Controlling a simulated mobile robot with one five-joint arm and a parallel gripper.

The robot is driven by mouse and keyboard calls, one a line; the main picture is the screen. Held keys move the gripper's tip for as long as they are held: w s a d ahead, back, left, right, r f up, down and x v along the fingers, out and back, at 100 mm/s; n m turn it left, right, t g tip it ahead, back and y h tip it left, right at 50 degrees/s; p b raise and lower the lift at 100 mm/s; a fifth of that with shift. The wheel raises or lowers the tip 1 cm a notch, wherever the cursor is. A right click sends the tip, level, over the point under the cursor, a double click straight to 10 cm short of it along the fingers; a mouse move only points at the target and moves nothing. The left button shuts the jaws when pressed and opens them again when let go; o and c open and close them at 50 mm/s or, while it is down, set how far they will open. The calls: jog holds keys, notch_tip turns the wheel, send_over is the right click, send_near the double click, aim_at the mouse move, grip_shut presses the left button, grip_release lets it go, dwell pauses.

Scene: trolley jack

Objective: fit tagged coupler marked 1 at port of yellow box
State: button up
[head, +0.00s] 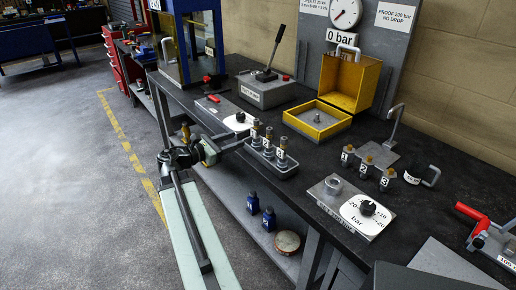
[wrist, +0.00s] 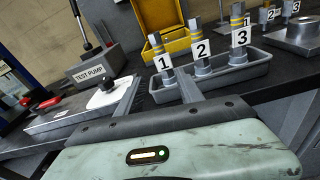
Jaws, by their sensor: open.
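The coupler tagged 1 (wrist: 161,66) stands upright in a grey tray (wrist: 214,84), beside couplers tagged 2 (wrist: 201,50) and 3 (wrist: 239,40). In the head view the tray (head: 289,171) is near the bench's front edge. The yellow box (head: 365,82) is open behind it, with a small upright fitting (head: 317,118) inside its base; whether that is the port I cannot tell. My gripper (wrist: 160,86) is open and empty, its fingers pointing toward the tray. In the wrist view coupler 1 appears between the fingertips, beyond them; contact is not visible.
A test pump (wrist: 92,72) stands left of the tray. A second set of pieces tagged 1, 2 and 3 (head: 366,165) stands to the right. A plate with a white dial (head: 367,216) lies at the front right. A gauge board (head: 345,35) rises behind the box.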

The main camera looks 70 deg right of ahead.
aim_at(257, 136)
jog(key=shift+n+g, duration=0.4)
jog(key=shift+g, duration=0.1)
jog(key=x, duration=0.3)
jog(key=r+x, duration=0.1)
jog(key=x, duration=0.3)
jog(key=r+x, duration=0.1)
jog(key=x, duration=0.2)
jog(key=shift+s+d+r, duration=0.1)
jog(key=shift+s+r, duration=0.05)
jog(key=shift+s, duration=0.2)
grip_shut()
